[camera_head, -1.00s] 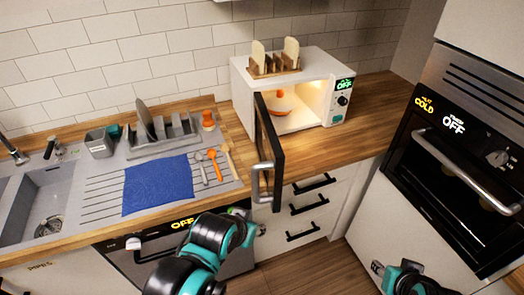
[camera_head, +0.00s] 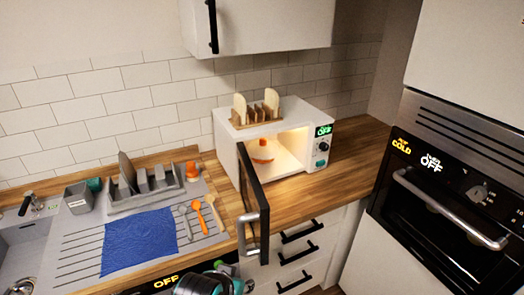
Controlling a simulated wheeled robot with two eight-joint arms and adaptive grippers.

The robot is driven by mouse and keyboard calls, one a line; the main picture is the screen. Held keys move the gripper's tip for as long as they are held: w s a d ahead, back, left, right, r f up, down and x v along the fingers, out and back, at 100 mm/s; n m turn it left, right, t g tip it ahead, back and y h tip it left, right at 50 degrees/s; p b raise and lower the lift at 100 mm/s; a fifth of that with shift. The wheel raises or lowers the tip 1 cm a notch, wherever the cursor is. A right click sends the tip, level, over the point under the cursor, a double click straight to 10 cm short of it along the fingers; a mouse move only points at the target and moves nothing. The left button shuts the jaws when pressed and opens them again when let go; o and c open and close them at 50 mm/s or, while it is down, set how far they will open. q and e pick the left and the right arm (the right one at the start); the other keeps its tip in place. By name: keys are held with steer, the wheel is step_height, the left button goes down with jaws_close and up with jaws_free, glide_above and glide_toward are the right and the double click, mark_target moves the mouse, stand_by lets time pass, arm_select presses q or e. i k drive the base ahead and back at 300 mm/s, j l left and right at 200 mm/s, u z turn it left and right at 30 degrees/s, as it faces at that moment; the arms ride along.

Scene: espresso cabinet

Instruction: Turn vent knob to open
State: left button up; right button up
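No knob in view is clearly marked as a vent knob. The microwave (camera_head: 229,128) has a dark knob (camera_head: 322,147) and a lighter round control (camera_head: 320,163) on its right panel. The built-in oven (camera_head: 414,215) at the right has a round knob (camera_head: 478,192) on its front panel. My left gripper (camera_head: 236,284) shows only in part at the bottom edge, below the microwave door; its fingers are not clear. My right gripper is out of view.
The microwave door (camera_head: 252,205) stands open, jutting over the counter (camera_head: 345,165). A toast rack (camera_head: 262,113) sits on the microwave. A white wall cabinet (camera_head: 280,25) hangs above. A dish rack (camera_head: 145,188), blue cloth (camera_head: 138,240) and utensils lie at the left.

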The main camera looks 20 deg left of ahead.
mark_target(263, 141)
steer(key=l+u, duration=0.2)
steer(key=u, duration=0.5)
steer(key=l+u, duration=0.25)
steer(key=l, duration=0.25)
steer(key=k+l+u, duration=0.2)
steer(key=l, duration=0.3)
steer(key=k+l+u, duration=0.1)
steer(key=l+u, duration=0.15)
steer(key=l, duration=0.2)
steer(key=k+l, duration=0.1)
steer(key=l, duration=0.6)
steer(key=i, duration=0.9)
